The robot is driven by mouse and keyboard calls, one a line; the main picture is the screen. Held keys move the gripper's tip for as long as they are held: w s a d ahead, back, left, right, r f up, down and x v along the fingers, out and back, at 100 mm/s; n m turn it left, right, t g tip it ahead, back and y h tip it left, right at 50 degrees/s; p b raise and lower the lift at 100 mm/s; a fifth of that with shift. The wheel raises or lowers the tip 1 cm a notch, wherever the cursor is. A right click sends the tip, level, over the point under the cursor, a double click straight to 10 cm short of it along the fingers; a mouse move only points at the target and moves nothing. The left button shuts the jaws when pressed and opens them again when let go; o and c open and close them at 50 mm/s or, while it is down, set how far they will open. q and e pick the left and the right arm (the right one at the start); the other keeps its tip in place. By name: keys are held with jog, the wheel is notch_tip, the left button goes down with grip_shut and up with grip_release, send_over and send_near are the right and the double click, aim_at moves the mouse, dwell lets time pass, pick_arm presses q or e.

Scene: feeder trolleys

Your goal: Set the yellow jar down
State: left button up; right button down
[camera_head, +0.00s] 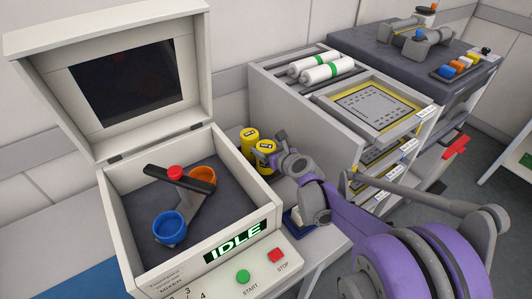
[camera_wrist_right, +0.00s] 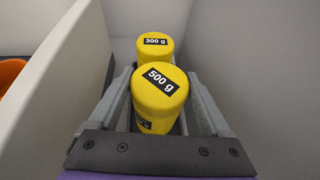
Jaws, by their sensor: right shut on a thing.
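A yellow jar marked 500 g (camera_wrist_right: 158,92) stands upright between the two fingers of my right gripper (camera_wrist_right: 160,110), which is shut on it. In the head view this held jar (camera_head: 264,148) shows beside the right side of the mixer box, with my right gripper (camera_head: 272,156) around it. A second yellow jar marked 300 g (camera_wrist_right: 155,46) stands just behind it; it also shows in the head view (camera_head: 249,138). I cannot tell whether the held jar's base touches the surface. My left gripper is not in view.
The open mixer box (camera_head: 215,215) reads IDLE and holds a blue cup (camera_head: 170,230) and an orange cup (camera_head: 201,175). A grey feeder trolley (camera_head: 290,92) with trays and white rolls stands close to the right. The gap around the jars is narrow.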

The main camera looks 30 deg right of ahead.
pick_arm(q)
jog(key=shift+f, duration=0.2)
pick_arm(e)
jog(key=shift+f, duration=0.95)
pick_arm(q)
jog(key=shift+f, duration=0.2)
pick_arm(e)
jog(key=shift+f, duration=0.2)
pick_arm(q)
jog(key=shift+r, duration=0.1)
pick_arm(e)
grip_release()
jog(key=shift+r, duration=0.1)
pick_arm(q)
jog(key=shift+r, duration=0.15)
pick_arm(e)
jog(key=shift+r, duration=0.15)
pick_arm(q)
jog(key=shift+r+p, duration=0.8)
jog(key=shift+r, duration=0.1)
pick_arm(e)
jog(key=v, duration=1.2)
